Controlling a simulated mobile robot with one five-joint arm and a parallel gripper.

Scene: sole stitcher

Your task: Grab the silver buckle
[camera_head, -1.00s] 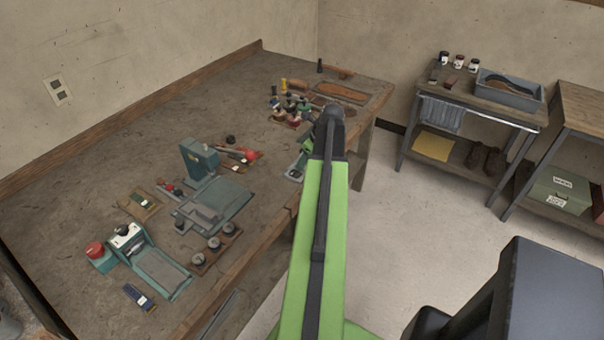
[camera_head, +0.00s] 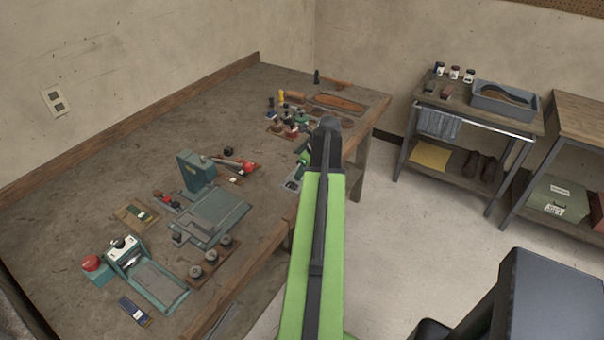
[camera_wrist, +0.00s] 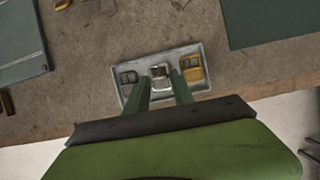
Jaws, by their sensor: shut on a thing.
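The silver buckle (camera_wrist: 160,72) is in the middle of a small grey metal tray (camera_wrist: 207,56) near the table's front edge. My gripper (camera_wrist: 160,80) reaches over the tray, one green finger on each side of this buckle, and is shut on it. Whether the buckle is lifted off the tray floor cannot be told. A dark buckle (camera_wrist: 128,76) lies to its left and a gold-coloured buckle (camera_wrist: 192,68) to its right, outside the fingers. In the head view my arm hides most of the gripper, and only the tray's edge (camera_head: 291,184) shows.
A green stitcher (camera_head: 197,172) on a teal mat (camera_head: 225,212) stands left of the tray. Spools and bottles (camera_head: 290,118) crowd the table behind it. Bare tabletop (camera_wrist: 100,50) surrounds the tray. Shelving (camera_head: 470,120) stands across the floor at right.

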